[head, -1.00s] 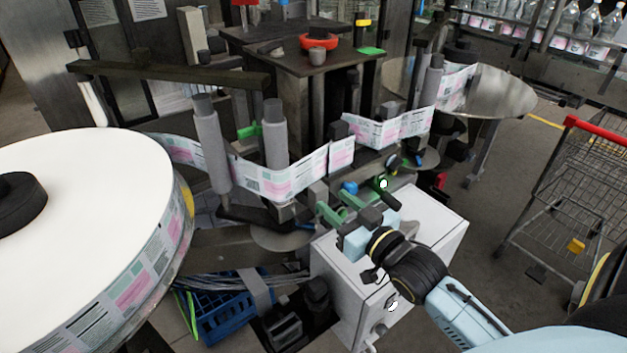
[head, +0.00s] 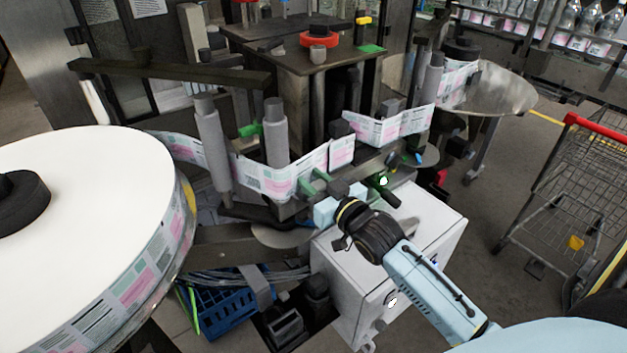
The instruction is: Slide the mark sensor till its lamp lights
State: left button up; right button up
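The label web (head: 265,181) runs round grey rollers and past the front of the machine, with printed pink and green panels. My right gripper (head: 314,181) reaches in from the lower right to the web's front edge. Its two green-tipped fingers stand apart, with nothing clearly held between them. A small dark fitting with a bright green-white spot (head: 383,182) sits just right of the gripper, above a black knob. I cannot tell for sure which part is the mark sensor; the gripper hides some fittings below the web. My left gripper is not in view.
A large white label reel (head: 85,215) fills the left. A white cabinet (head: 425,225) stands below my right arm. A blue crate (head: 222,305) and cables lie under the machine. A shopping cart (head: 570,190) stands at right, with open floor before it.

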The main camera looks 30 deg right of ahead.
grip_shut()
jog(key=shift+d+p, duration=0.4)
jog(key=shift+p, duration=0.1)
jog(key=shift+o, duration=1.4)
grip_release()
jog(key=s+d+b, duration=0.1)
jog(key=s, duration=1.2)
jog(key=shift+s+b, duration=0.2)
jog(key=shift+b, duration=0.15)
